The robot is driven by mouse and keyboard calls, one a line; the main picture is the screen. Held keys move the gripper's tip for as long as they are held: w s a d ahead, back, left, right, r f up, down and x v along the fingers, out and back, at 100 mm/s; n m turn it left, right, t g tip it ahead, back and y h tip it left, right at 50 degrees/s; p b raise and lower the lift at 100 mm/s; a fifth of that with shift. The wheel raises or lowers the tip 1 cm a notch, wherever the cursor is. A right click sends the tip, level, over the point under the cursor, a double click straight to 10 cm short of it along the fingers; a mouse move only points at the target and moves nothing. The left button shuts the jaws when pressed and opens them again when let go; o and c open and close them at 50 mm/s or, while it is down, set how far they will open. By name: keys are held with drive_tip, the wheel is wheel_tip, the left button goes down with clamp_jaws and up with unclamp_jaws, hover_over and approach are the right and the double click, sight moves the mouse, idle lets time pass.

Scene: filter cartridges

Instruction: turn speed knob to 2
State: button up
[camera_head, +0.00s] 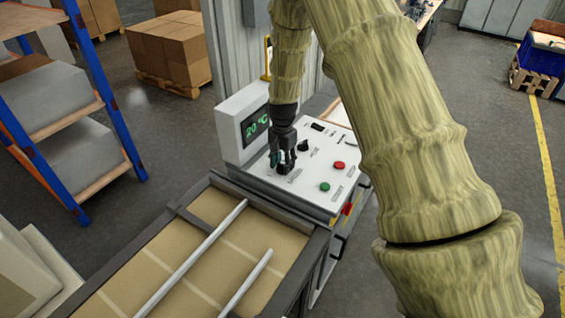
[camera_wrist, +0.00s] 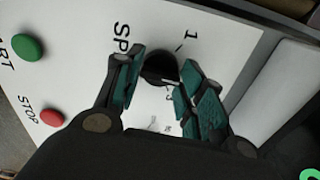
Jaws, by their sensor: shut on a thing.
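The speed knob (camera_wrist: 159,67) is a round black knob on the white control panel (camera_wrist: 85,40). In the wrist view it sits between the teal finger pads of my gripper (camera_wrist: 160,72), which is shut on it. Printed letters "SP" and a mark "1" show beside the knob, and another digit is partly covered by a finger. In the head view my gripper (camera_head: 282,164) reaches down onto the left part of the panel (camera_head: 305,180) and hides the knob.
A second black knob (camera_head: 303,146), a green button (camera_head: 325,187) and a red button (camera_head: 339,165) are on the panel. A display (camera_head: 257,126) reading 20 °C stands left of my gripper. A conveyor with metal rails (camera_head: 195,258) lies in front.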

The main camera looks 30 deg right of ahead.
sight(283, 164)
drive_tip(key=shift+s+f+n, duration=0.1)
drive_tip(key=shift+n, duration=0.4)
drive_tip(key=o, duration=1.1)
wheel_tip(283, 164, up, 12)
drive_tip(key=shift+f, duration=0.1)
idle(0.4)
